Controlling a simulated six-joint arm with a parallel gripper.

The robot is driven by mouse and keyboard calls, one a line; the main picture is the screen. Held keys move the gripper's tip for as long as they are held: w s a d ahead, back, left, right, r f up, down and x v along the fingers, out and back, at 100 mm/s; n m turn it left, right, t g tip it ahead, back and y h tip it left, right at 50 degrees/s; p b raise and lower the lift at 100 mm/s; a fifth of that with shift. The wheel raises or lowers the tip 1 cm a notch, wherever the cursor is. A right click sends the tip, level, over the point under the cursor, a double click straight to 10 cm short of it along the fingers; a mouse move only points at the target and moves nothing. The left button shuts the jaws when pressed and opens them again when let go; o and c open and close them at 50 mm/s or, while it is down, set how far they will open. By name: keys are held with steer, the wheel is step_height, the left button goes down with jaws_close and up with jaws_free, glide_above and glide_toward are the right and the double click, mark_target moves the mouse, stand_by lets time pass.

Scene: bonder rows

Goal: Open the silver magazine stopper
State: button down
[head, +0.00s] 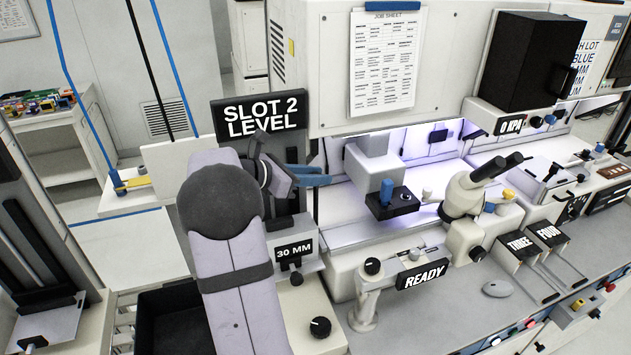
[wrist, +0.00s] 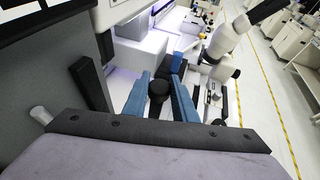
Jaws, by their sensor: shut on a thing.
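My gripper (wrist: 160,84) has two blue fingers, one on each side of a black round-ended knob (wrist: 158,91) in the wrist view, and it is shut on that knob. In the head view my gripper (head: 318,177) points right, just below the "SLOT 2 LEVEL" sign and left of the lit machine bay. The knob cannot be made out in the head view. I cannot make out a silver stopper in either view, nor tell whether the knob belongs to it or whether it is open.
The "SLOT 2 LEVEL" sign (head: 262,115) stands close above my gripper. A "30 MM" label (head: 294,251) and a black dial (head: 320,327) are below. The white microscope (head: 467,192) and the "READY" sign (head: 422,275) stand to the right. A black bin (head: 172,318) is at lower left.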

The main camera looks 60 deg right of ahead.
steer(key=shift+r, duration=0.1)
steer(key=c, duration=1.4)
jaws_free()
steer(key=shift+c, duration=0.2)
steer(key=b+v, duration=0.3)
steer(key=v, duration=0.4)
steer(key=shift+a+b, duration=0.15)
steer(key=shift+b, duration=0.15)
